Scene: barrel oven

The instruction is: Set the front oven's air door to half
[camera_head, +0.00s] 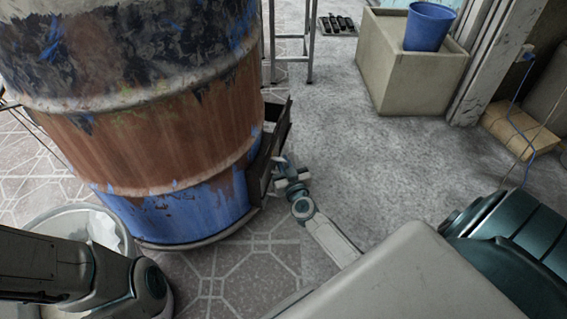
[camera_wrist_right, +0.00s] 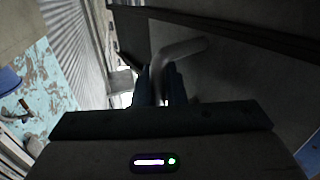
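The front oven is a rusty barrel (camera_head: 165,130) with flaking blue paint, at the left of the head view. Its dark metal air door (camera_head: 270,145) stands out from the barrel's lower right side. My right gripper (camera_head: 282,171) is at this door. In the right wrist view, a grey bent handle (camera_wrist_right: 183,49) stands out from the dark door panel (camera_wrist_right: 235,75). The fingers of my right gripper (camera_wrist_right: 160,85) lie closely on both sides of the handle and appear shut on it. My left arm shows at the lower left, but its gripper is out of the picture.
A beige box (camera_head: 405,75) with a blue bucket (camera_head: 428,27) stands at the back right. A metal stand (camera_head: 309,45) is behind the barrel. A pale round bin (camera_head: 70,222) is at the barrel's lower left. The grey floor (camera_head: 365,150) right of the door is clear.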

